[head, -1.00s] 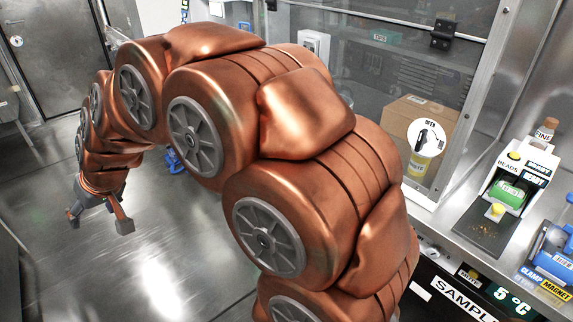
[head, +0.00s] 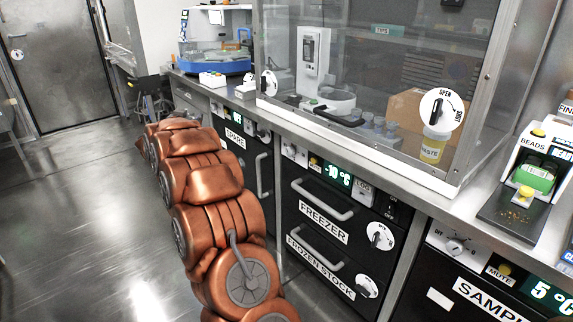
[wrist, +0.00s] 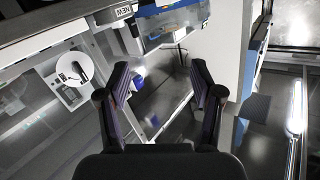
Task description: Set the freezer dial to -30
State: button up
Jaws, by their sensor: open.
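The black freezer drawer (head: 318,212), labelled FREEZER, sits under the counter in the head view. Its green display (head: 337,175) seems to read -10 °C. A small knob panel (head: 290,151) is at the left of the display, partly hard to read. A white round dial with a black handle (head: 380,236) is on the drawer's right side. My gripper (wrist: 160,78) is open and empty in the wrist view, with nothing between its fingers. In the head view my arm reaches away along the counter front, and the gripper end is mostly hidden.
The FROZEN STOCK drawer (head: 322,265) is below, and a SPARE unit (head: 235,140) stands to the left. The steel counter (head: 400,175) runs above, with a glass enclosure on it. The sample fridge (head: 485,295) is at the right. Open floor (head: 90,220) lies left.

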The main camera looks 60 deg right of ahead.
jog(key=s+d+f+m+g+h+b, duration=0.45)
jog(key=s+d+f+g, duration=0.25)
jog(key=s+d+f, duration=0.4)
jog(key=m+g+b, duration=0.3)
jog(key=m+g, duration=0.1)
jog(key=g, duration=0.4)
send_near(288, 152)
jog(key=d, duration=0.2)
jog(key=shift+y, duration=0.25)
jog(key=x, duration=0.2)
jog(key=b+x, duration=0.1)
jog(key=x, duration=0.3)
jog(key=shift+s, duration=0.3)
jog(key=shift+s+d+r, duration=0.1)
jog(key=shift+s+d, duration=0.05)
jog(key=shift+d, duration=0.45)
jog(key=c, duration=1.1)
